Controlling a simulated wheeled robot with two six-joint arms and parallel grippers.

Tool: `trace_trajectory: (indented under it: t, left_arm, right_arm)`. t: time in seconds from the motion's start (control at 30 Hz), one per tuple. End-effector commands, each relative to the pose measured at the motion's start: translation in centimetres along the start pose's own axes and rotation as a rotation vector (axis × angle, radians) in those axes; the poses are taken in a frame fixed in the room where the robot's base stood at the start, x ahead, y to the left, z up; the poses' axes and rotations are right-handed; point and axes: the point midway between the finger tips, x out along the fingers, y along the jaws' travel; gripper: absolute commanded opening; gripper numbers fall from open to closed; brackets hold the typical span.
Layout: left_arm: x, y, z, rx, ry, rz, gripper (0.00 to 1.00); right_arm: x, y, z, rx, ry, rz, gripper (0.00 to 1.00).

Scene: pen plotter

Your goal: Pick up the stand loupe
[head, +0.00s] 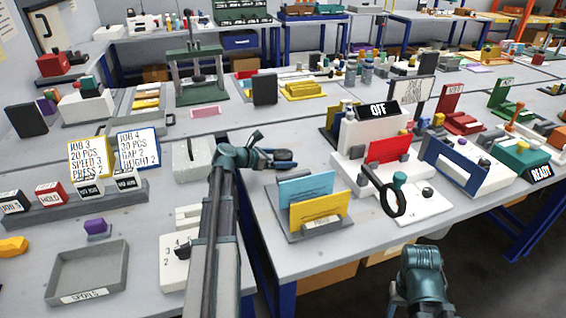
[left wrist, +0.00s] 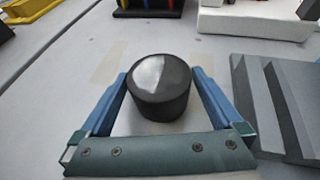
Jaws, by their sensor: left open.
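The stand loupe (left wrist: 158,92) is a short, dark cylinder with a shiny round top, upright on the grey table in the left wrist view. My left gripper (left wrist: 158,74) is open, with one blue finger on each side of it. Narrow gaps show between the fingers and the loupe. In the head view my left gripper (head: 280,158) is low over the table, behind the blue and yellow cards, and the loupe is hard to make out there.
A grey card holder (head: 312,229) with blue and yellow cards stands close in front of my left gripper. A gap separates this table from the left one.

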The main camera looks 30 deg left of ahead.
Motion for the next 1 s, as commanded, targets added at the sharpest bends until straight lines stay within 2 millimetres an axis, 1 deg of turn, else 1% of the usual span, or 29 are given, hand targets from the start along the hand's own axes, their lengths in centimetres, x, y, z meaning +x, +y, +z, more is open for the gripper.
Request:
trace_trajectory:
  t: [0.03, 0.23, 0.63, 0.67, 0.87, 1.0]
  left_arm:
    - [0.40, 0.04, -0.10, 0.000, 0.000, 0.000, 1.00]
    - [0.32, 0.01, 0.01, 0.000, 0.000, 0.001, 1.00]
    - [0.30, 0.02, 0.01, 0.000, -0.001, 0.001, 0.28]
    - [0.30, 0.02, 0.02, 0.000, -0.001, 0.001, 0.26]
    - [0.28, 0.02, 0.05, 0.000, -0.001, 0.001, 0.26]
    - [0.12, 0.02, 0.43, 0.000, -0.001, 0.001, 0.26]
  right_arm:
    - [0.24, -0.02, -0.02, 0.000, 0.000, 0.000, 0.50]
    - [0.12, -0.01, -0.01, 0.000, 0.000, 0.000, 0.50]
    - [0.12, -0.01, -0.01, 0.000, 0.000, 0.000, 0.50]
    - [0.11, -0.01, -0.01, 0.000, 0.000, 0.000, 0.50]
    - [0.08, -0.01, -0.01, 0.000, 0.000, 0.000, 0.50]
    - [-0.34, 0.03, 0.02, 0.000, 0.000, 0.000, 0.50]
